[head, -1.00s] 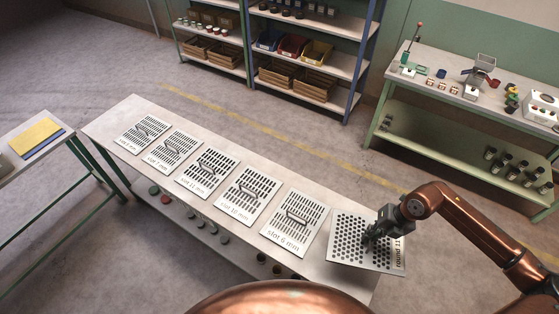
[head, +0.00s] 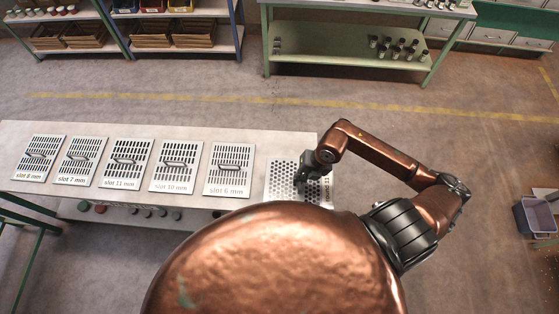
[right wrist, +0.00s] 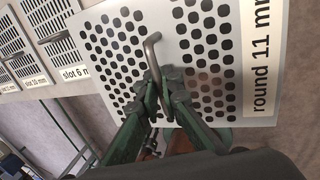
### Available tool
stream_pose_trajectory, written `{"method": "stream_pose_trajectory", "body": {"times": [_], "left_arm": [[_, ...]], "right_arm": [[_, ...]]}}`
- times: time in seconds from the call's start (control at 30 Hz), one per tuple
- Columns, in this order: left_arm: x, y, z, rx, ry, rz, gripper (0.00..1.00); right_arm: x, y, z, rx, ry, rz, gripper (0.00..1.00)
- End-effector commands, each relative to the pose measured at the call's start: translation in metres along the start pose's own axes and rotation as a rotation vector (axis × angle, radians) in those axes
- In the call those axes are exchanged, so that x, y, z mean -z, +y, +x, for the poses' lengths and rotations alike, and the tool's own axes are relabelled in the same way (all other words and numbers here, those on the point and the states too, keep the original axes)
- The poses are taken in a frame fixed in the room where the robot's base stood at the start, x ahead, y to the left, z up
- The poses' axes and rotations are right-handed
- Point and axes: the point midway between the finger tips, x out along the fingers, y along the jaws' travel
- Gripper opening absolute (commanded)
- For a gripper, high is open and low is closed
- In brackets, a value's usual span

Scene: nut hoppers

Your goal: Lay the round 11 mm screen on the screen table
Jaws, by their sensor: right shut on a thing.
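The round 11 mm screen (head: 272,186) is a pale square plate with round holes. It is at the right end of a long light table (head: 235,133), partly past its edge. My right gripper (head: 310,186) is over the screen in the head view. In the right wrist view, the gripper (right wrist: 165,84) is shut on the screen's bent bar handle (right wrist: 153,50), and the label "round 11 mm" shows on the plate (right wrist: 168,18). I cannot tell whether the plate touches the tabletop. My left gripper is not in view.
Several slotted screens with handles lie in a row on the table, the slot 6 mm screen (head: 230,181) nearest. A green bench (head: 350,62) and shelves (head: 180,50) stand behind. A grey bin (head: 535,217) is at right. Open floor lies between.

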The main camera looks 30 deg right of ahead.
Motion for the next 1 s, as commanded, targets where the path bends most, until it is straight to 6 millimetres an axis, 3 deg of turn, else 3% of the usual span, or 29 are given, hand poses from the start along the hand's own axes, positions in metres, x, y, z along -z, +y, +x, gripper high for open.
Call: {"method": "stream_pose_trajectory", "body": {"times": [0.2, 0.43, 0.77, 1.0], "left_arm": [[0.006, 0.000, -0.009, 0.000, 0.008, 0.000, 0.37], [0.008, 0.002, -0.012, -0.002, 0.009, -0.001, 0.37], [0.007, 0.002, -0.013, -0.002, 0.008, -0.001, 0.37], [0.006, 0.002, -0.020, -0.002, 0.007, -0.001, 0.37]], "right_arm": [[-0.045, 0.021, 0.027, -0.005, -0.001, 0.002, 0.00], [-0.076, 0.026, 0.069, -0.003, 0.001, 0.001, 0.00], [-0.094, 0.028, 0.097, -0.002, 0.000, 0.000, 0.00], [-0.094, 0.020, 0.124, -0.002, 0.000, 0.000, 0.00]]}}
